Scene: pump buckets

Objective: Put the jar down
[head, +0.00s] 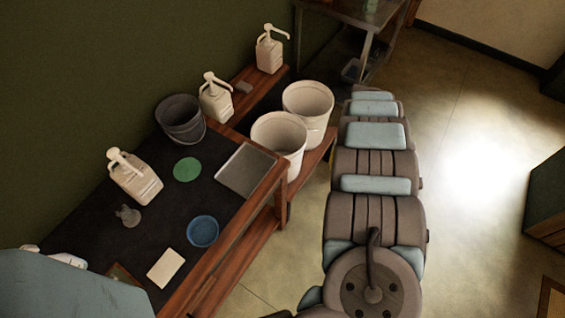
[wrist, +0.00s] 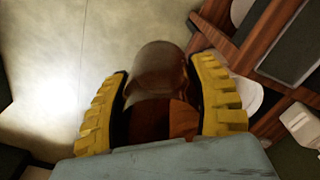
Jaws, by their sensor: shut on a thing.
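The jar (wrist: 162,68) is a brown, rounded, glossy vessel in the wrist view. My gripper (wrist: 161,80) has its yellow ridged fingers on both sides of the jar and is shut on it. The pale floor shows behind the jar on the left, and wooden furniture edges lie on the right. The jar's lower part is partly hidden by my gripper. Neither the jar nor my fingers can be made out in the head view, where my arm stretches over the floor to the right of the table.
The dark-topped table (head: 95,220) holds a green disc (head: 187,170), blue bowl (head: 202,231), grey tray (head: 246,169), dark bucket (head: 181,120) and pump jug (head: 134,177). Two white buckets (head: 279,138) (head: 308,108) stand on a lower wooden shelf. Some tabletop around the green disc is bare.

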